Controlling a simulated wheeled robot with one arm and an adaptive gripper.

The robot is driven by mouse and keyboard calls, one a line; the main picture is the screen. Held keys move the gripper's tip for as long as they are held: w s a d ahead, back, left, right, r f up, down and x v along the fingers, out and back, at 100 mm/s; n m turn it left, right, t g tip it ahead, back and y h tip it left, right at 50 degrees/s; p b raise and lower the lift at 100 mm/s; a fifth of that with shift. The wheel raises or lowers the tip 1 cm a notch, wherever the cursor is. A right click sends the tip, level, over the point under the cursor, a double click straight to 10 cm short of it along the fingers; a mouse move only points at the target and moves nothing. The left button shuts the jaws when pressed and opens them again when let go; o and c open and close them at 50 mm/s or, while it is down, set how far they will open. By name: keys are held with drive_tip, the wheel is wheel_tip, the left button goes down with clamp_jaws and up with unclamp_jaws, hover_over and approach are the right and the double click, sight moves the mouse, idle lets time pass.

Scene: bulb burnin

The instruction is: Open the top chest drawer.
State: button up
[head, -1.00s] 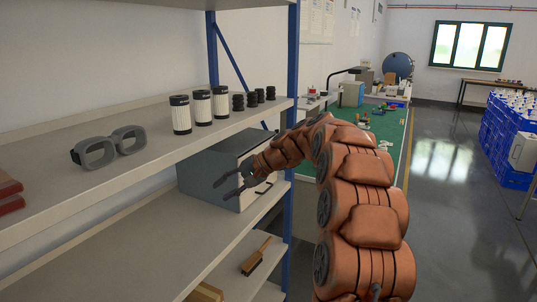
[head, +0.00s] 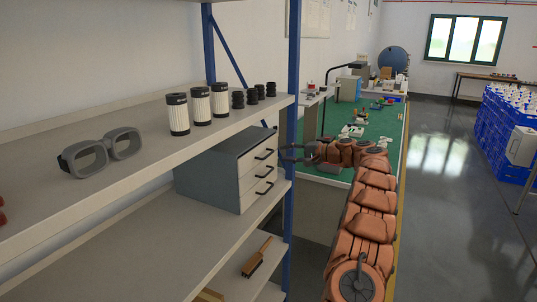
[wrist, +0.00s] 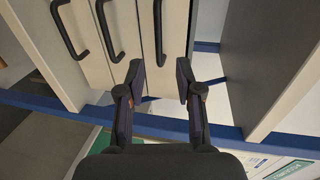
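The grey chest (head: 215,168) stands on the middle shelf, with three pale drawer fronts facing right, each with a black bar handle. All the drawers look shut. The top drawer's handle (head: 264,154) also shows in the wrist view (wrist: 158,32), where the row of drawers appears turned sideways. My gripper (head: 287,152) is to the right of the chest front, near the top handle's height and by the blue post. In the wrist view my gripper (wrist: 158,72) has its fingers apart with nothing between them; the top handle lies ahead of the gap, not gripped.
A blue shelf post (head: 294,80) stands close to my gripper. Filters (head: 199,105), black parts and grey goggles (head: 104,152) are on the shelf above. A brush (head: 257,258) lies on the shelf below.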

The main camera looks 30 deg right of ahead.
sight(270, 154)
drive_tip(key=shift+p+x, duration=1.25)
drive_tip(key=shift+x, duration=2.5)
drive_tip(key=shift+c, duration=0.3)
clamp_jaws()
drive_tip(key=shift+f, duration=0.1)
